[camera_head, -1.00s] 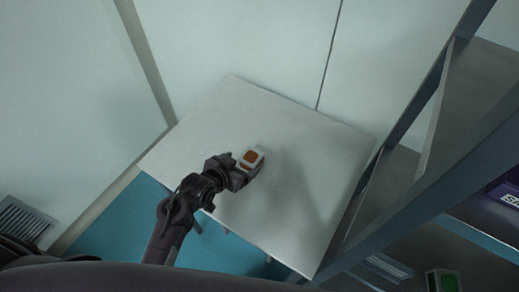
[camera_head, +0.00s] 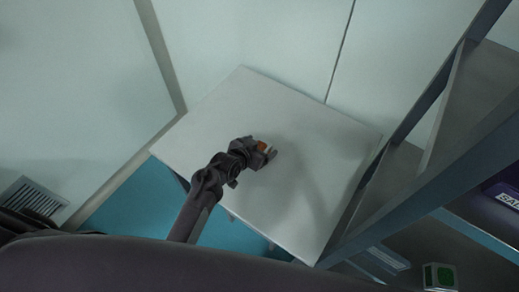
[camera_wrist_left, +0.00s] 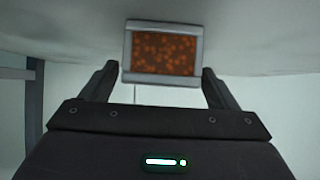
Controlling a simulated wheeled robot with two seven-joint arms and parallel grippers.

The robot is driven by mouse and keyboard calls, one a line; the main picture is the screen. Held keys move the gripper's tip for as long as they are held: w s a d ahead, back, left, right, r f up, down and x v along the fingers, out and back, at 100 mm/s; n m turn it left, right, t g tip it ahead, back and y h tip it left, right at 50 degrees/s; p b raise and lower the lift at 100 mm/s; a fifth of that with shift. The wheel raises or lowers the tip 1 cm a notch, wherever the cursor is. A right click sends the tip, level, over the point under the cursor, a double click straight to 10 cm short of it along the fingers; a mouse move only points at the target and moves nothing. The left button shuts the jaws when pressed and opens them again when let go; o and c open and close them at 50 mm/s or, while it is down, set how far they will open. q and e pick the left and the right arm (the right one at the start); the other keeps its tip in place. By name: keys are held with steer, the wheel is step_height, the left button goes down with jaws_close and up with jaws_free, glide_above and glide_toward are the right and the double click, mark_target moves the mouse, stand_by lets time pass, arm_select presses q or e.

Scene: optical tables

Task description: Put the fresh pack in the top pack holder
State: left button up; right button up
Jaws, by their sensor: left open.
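A small pale pack with an orange-brown face (camera_head: 262,146) sits on the white table (camera_head: 310,140), partly hidden by my left gripper in the head view. In the left wrist view the pack (camera_wrist_left: 165,54) shows a grey frame around a speckled orange-brown panel. My left gripper (camera_head: 268,153) is open at the pack. In the left wrist view its two fingers (camera_wrist_left: 160,84) stand one on each side of the pack's lower edge, and I cannot tell whether they touch it. My right gripper is not in view. I cannot make out the top pack holder.
A grey metal shelf rack (camera_head: 445,165) stands right of the table. A green-faced block (camera_head: 440,277) and a dark purple bin with a white label (camera_head: 505,195) are on its shelves. Pale walls close off the back and left. The rest of the tabletop is clear.

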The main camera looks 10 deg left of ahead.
arm_select(q)
steer(key=c, duration=1.1)
steer(key=shift+c, duration=0.2)
steer(key=shift+r, duration=0.15)
